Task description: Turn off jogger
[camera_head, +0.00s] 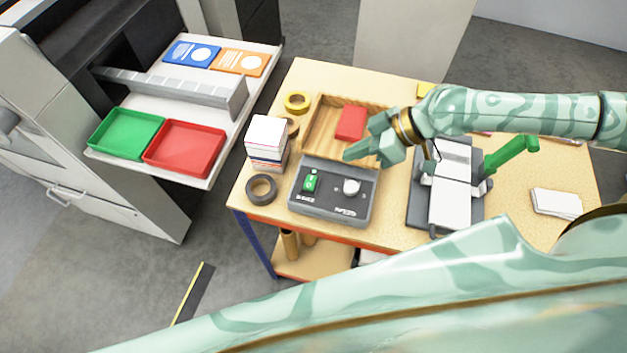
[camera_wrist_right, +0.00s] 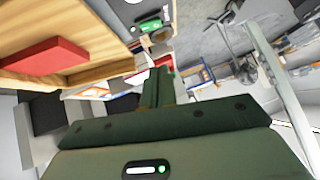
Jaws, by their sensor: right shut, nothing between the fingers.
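The jogger has a dark grey control box (camera_head: 335,205) on the wooden table, with a wooden tray (camera_head: 318,130) behind it. A lit green rocker switch (camera_head: 311,181) is on the left of the box's top, and a white knob (camera_head: 351,187) is on the right. The green switch also shows at the top of the right wrist view (camera_wrist_right: 150,26). My right gripper (camera_head: 358,149) is shut and empty. It is above the back edge of the box, up and to the right of the switch, apart from it. My left gripper is out of view.
A red block (camera_head: 351,122) lies in the wooden tray. A stack of cards (camera_head: 266,140) and tape rolls (camera_head: 261,188) stand left of the jogger. A grey device with a green lever (camera_head: 512,152) stands to the right. Green and red trays (camera_head: 184,148) sit on the machine shelf at left.

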